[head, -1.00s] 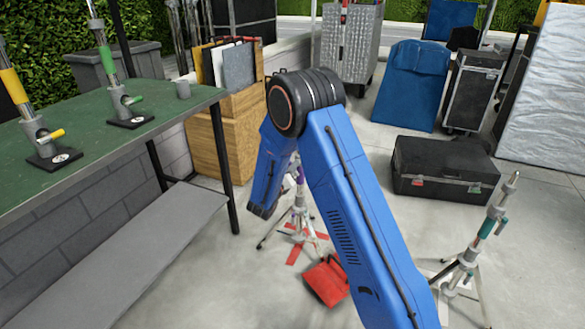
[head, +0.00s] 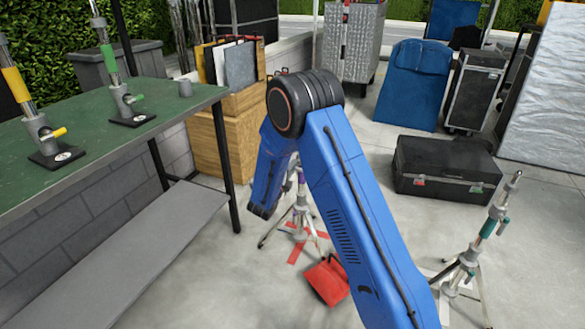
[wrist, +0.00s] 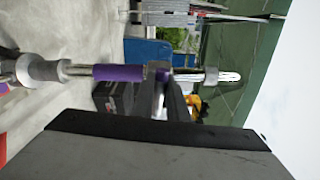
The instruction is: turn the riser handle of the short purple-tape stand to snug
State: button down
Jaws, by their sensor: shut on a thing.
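The short purple-tape stand (head: 300,212) is on the floor in the head view, partly hidden behind my blue arm. In the wrist view it lies sideways across the picture, with its purple tape band (wrist: 118,72) left of my gripper. My gripper (wrist: 168,88) is at the upper part of the stand, shut on the riser handle (wrist: 163,75), of which only a small purple part shows between the dark fingers. The handle's exact angle is hard to tell. In the head view the fingers are hidden behind the arm.
A green-topped bench (head: 80,150) with yellow- and green-marked stands is at left. Red floor tape surrounds the stand's feet, and a red bag (head: 326,281) lies close by. A black case (head: 445,172) and a teal-marked stand (head: 470,260) are at right.

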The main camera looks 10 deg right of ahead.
jog(key=shift+f+n, duration=0.1)
jog(key=shift+n, duration=0.5)
jog(key=c, duration=1.7)
grip_release()
jog(key=shift+c, duration=0.2)
jog(key=v, duration=1.7)
jog(key=shift+s+a, duration=0.15)
